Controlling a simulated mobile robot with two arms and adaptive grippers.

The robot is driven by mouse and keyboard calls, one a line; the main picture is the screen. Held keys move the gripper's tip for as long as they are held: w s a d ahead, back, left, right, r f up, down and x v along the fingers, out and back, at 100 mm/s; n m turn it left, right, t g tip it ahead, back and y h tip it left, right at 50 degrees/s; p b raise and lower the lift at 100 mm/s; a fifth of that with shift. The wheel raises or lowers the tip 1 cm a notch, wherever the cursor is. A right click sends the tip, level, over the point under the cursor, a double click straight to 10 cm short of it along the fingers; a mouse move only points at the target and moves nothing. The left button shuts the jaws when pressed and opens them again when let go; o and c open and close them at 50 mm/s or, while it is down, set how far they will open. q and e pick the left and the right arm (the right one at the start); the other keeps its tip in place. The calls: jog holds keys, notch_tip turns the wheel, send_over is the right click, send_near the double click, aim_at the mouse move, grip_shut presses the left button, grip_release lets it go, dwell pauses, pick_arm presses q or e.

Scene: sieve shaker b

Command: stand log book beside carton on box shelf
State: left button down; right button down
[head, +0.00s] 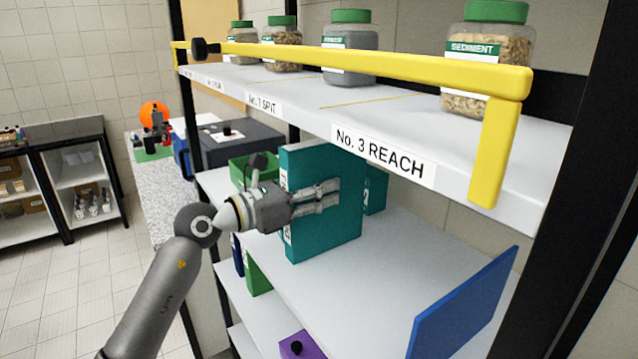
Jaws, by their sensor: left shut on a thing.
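A teal log book (335,225) stands upright over the middle shelf (365,270), with a white label on its narrow left edge. My left gripper (318,196) is shut on it, fingers lying across its broad face. I cannot tell whether its lower edge touches the shelf. Another teal thing (376,190), perhaps the carton, shows partly behind the book on the right; the rest of it is hidden. My right gripper is not in view.
A yellow rail (380,66) and upper shelf (330,100) with several green-lidded jars overhang closely. A green bin (240,172) is behind my gripper. A blue panel (465,305) stands front right. A purple box (302,346) is below. The middle shelf's front is clear.

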pick_arm(q)
jog(key=shift+f, duration=0.1)
jog(key=c, duration=1.1)
grip_release()
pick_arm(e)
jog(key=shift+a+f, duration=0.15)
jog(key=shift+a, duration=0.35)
pick_arm(q)
jog(key=shift+a, duration=0.1)
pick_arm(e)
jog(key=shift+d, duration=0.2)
pick_arm(q)
jog(key=b+v, duration=0.4)
jog(key=v, duration=0.8)
jog(key=shift+b, duration=0.35)
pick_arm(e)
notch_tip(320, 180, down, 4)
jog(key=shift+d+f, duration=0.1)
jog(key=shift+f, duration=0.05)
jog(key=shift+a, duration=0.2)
